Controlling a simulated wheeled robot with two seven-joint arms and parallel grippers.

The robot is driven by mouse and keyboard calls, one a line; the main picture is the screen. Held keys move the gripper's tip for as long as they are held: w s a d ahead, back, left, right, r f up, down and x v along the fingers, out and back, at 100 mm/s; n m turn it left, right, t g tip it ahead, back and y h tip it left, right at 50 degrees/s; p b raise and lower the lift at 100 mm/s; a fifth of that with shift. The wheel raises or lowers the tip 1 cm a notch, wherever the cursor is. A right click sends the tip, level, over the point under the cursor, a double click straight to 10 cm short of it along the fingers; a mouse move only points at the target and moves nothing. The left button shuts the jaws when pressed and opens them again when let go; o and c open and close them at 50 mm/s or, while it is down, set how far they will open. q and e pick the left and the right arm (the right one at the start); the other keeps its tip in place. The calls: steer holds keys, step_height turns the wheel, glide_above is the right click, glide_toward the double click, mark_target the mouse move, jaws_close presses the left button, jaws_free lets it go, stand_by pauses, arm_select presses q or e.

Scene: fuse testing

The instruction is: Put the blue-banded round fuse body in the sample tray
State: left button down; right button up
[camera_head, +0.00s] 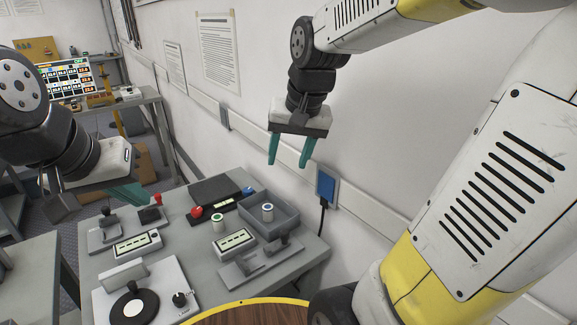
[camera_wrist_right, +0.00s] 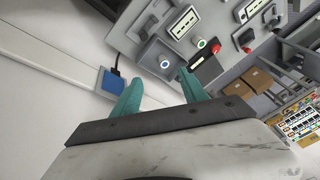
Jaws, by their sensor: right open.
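The blue-banded round fuse body (camera_head: 267,213) stands upright inside the grey open sample tray (camera_head: 285,227). In the right wrist view the blue-banded fuse body (camera_wrist_right: 166,64) shows in the tray, beyond the fingertips. My right gripper (camera_head: 290,164) is open and empty, well above the tray and apart from the fuse body. Its two teal fingers also show in the right wrist view (camera_wrist_right: 159,78). My left gripper (camera_head: 128,194) is at the left above the bench; one teal finger shows, and its opening is hidden.
A green-banded round fuse body (camera_head: 217,223) stands left of the tray, near a panel with a red button (camera_head: 196,212). Several fixtures and meters crowd the grey bench. A blue wall box (camera_head: 325,187) with a cable is right of the tray. A round wooden surface (camera_head: 250,313) is in front.

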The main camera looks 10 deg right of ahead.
steer(key=s+r+n+t, duration=0.1)
steer(key=s+n+t, duration=0.1)
steer(key=s, duration=0.7)
steer(key=shift+s+d+r+n+y, duration=0.15)
steer(key=shift+s+r+n+y, duration=0.15)
steer(key=shift+s+y, duration=0.1)
stand_by(0.5)
